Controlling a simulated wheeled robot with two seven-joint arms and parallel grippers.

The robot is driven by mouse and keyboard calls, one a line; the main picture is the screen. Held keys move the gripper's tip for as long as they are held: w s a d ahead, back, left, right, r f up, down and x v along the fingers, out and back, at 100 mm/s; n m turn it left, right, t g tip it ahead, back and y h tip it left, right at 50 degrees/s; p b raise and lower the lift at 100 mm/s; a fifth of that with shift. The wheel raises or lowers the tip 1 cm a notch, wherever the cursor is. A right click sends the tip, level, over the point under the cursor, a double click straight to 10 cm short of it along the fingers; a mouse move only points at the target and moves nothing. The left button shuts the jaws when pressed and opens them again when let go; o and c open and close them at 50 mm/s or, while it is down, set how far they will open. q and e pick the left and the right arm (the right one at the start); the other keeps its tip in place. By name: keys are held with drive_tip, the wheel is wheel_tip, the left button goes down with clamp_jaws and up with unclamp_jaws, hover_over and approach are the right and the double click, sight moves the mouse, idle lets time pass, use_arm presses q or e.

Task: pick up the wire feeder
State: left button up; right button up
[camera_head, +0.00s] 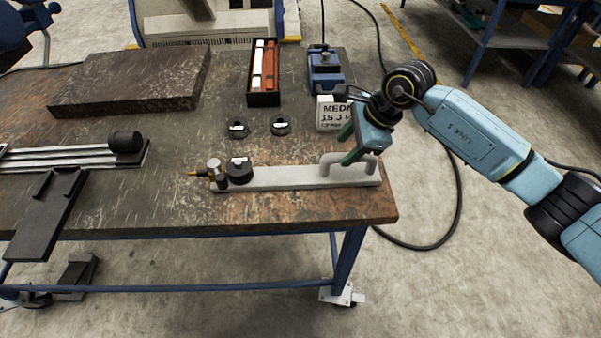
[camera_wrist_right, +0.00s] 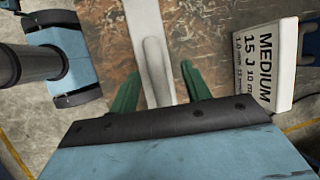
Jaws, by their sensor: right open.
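The wire feeder appears to be the long light-grey bar (camera_head: 285,178) lying near the table's front right edge. It has a raised loop handle at its right end, and a black knob and brass tip at its left end. My right gripper (camera_head: 350,145) is at the handle end, its green fingers pointing down. In the right wrist view, the open fingers (camera_wrist_right: 160,88) stand on either side of the grey handle (camera_wrist_right: 156,65), with gaps showing. Whether they touch it cannot be told. My left gripper is not in view.
A white block marked MEDIUM (camera_head: 331,113) stands just behind my right gripper. A dark slab (camera_head: 135,80) and a railed fixture (camera_head: 70,155) lie left.

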sight(340, 155)
drive_tip(key=x, duration=0.4)
drive_tip(key=shift+s+a+f, duration=0.1)
drive_tip(key=shift+s+f, duration=0.1)
drive_tip(key=shift+f, duration=0.2)
clamp_jaws()
drive_tip(key=shift+r, duration=0.2)
